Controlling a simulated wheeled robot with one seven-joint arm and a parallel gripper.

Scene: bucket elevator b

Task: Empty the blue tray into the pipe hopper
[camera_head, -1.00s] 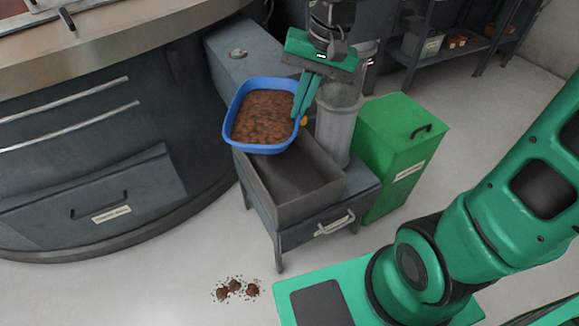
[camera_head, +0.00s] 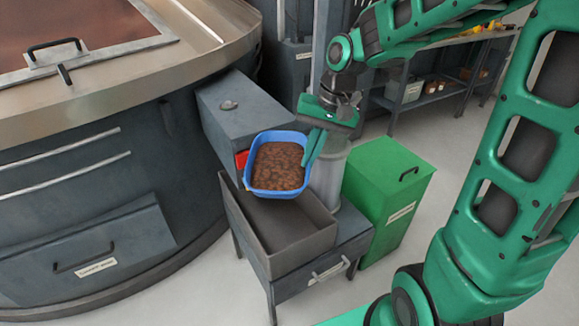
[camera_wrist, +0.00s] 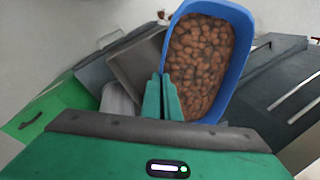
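The blue tray (camera_head: 246,182) is full of brown lumps (camera_head: 278,166) and hangs roughly level above the back end of an open grey trough (camera_head: 262,232). My gripper (camera_head: 307,163) is shut on the tray's right rim. The wrist view shows the blue tray (camera_wrist: 240,65) beyond the closed fingers of my gripper (camera_wrist: 163,80), with its lumps still inside. A grey upright cylinder (camera_head: 328,180) stands behind my gripper, partly hidden by it. I cannot tell from the frames which of these is the pipe hopper.
A green bin (camera_head: 388,190) stands right of the trough. A grey box with a knob (camera_head: 235,105) stands behind the tray, with a red patch (camera_head: 242,159) beside the tray. A large curved counter (camera_head: 80,200) fills the left. Shelves (camera_head: 440,85) stand at the back.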

